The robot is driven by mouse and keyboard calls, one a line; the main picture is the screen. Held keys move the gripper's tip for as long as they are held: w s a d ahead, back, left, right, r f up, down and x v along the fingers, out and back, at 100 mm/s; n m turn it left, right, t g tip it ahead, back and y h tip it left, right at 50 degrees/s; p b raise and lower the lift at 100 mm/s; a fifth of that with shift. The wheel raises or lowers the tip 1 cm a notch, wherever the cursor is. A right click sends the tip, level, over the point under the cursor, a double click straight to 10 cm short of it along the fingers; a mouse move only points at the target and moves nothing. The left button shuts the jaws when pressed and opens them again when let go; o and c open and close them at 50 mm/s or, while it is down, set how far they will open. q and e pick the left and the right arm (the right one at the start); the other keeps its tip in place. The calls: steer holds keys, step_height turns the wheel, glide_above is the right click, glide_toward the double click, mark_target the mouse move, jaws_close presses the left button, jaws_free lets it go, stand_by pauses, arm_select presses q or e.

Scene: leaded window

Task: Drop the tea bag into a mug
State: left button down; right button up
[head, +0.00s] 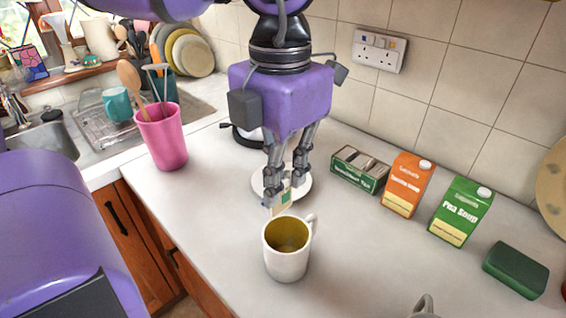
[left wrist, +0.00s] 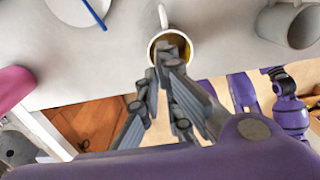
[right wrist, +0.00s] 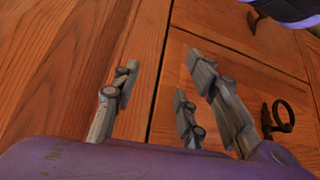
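A white mug (head: 287,262) with a yellowish inside stands upright on the worktop. It also shows in the left wrist view (left wrist: 190,50), partly hidden by my fingers. My left gripper (head: 284,190) points down just behind the mug in the head view. Its fingers are close together on a small pale tea bag with a green patch (head: 284,200), held near the mug's far rim. In the left wrist view the fingertips (left wrist: 164,46) overlap the mug opening, and the tea bag cannot be made out. My right gripper (right wrist: 162,65) is open and empty, facing wooden cupboard doors.
A white plate (head: 260,187) lies behind the left gripper. A tea box (head: 358,170), an orange carton (head: 407,185), a green soup carton (head: 460,212) and a green sponge (head: 515,270) stand to the right. A pink utensil pot (head: 163,138) is left. A second mug (left wrist: 290,25) is partly visible.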

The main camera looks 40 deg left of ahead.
mark_target(281, 182)
arm_select(q)
steer(key=c, duration=1.9)
jaws_free()
steer(key=shift+f, duration=0.15)
steer(key=shift+o, duration=0.2)
step_height(281, 182, up, 12)
